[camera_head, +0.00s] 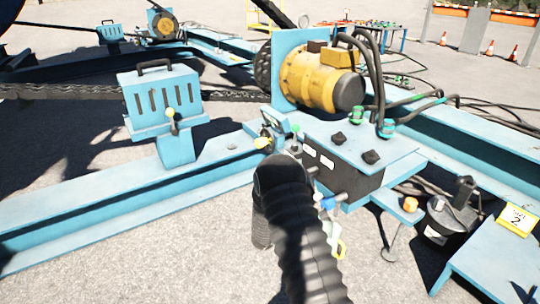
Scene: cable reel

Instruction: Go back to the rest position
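My arm in its black ribbed sleeve rises from the bottom edge to the middle of the view and bends there. A further part of it hangs down behind on the left. My gripper's fingers do not show; the arm appears to hide them. The cable reel machine has a light blue frame (120,205) with a yellow and black motor (318,82) on a blue plate. A blue control box (355,150) with black knobs and small coloured levers stands just beyond and right of my arm.
A slotted blue box (160,97) with a black handle stands at left, with a heavy chain running past it. At right are a black bucket (447,222) and a blue platform with a yellow sign (517,220). Orange cones (489,48) stand far back. Bare concrete lies at lower left.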

